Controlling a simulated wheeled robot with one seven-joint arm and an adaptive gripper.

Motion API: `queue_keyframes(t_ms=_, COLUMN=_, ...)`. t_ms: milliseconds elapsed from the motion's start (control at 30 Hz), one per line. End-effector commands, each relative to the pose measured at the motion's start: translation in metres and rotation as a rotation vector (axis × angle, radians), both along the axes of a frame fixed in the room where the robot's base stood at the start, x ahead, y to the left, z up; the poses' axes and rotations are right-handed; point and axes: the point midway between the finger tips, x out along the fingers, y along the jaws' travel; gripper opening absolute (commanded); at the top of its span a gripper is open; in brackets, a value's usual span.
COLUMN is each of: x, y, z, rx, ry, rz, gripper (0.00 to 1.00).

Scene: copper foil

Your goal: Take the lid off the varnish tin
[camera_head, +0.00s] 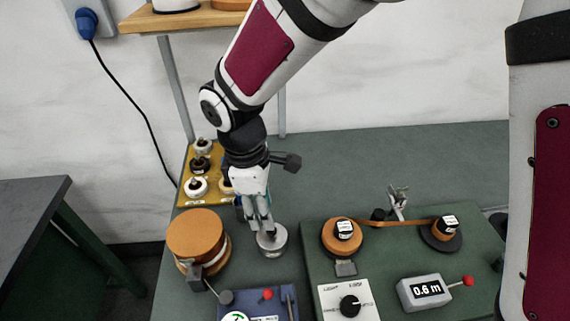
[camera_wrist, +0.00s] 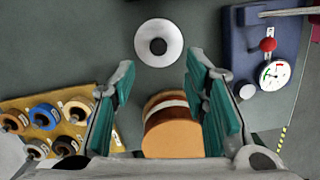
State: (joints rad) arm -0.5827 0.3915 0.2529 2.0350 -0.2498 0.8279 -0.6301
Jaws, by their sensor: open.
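A small round silver tin, likely the varnish tin (camera_head: 272,246), stands on the green bench. In the wrist view this tin (camera_wrist: 141,43) shows from above as a pale disc with a dark-centred knob, so its lid looks to be on. My gripper (camera_head: 263,226) points down just over the tin and hides part of its top. In the wrist view my gripper (camera_wrist: 161,68) is open, with nothing held between its teal-padded fingers. The tin lies just beyond the fingertips there. I cannot tell the exact height gap.
A copper-coloured drum (camera_head: 195,233) stands close left of the tin. A mustard rack of spools (camera_head: 187,204) is behind. A blue gauge unit (camera_head: 272,309) is in front. A green winding board (camera_head: 400,255) is at right. The back right bench is clear.

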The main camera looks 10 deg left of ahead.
Motion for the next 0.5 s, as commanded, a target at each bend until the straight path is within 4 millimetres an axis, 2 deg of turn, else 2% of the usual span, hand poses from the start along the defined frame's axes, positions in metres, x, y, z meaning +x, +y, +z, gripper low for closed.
queue_keyframes(t_ms=100, x=0.0, y=-0.002, z=-0.013, rx=-0.001, ry=0.001, rz=-0.001, gripper=0.41)
queue_keyframes(t_ms=267, x=0.0, y=-0.003, z=-0.021, rx=0.0, ry=0.001, rz=-0.002, gripper=0.41)
queue_keyframes(t_ms=500, x=0.002, y=-0.01, z=-0.054, rx=-0.001, ry=0.002, rz=0.0, gripper=0.41)
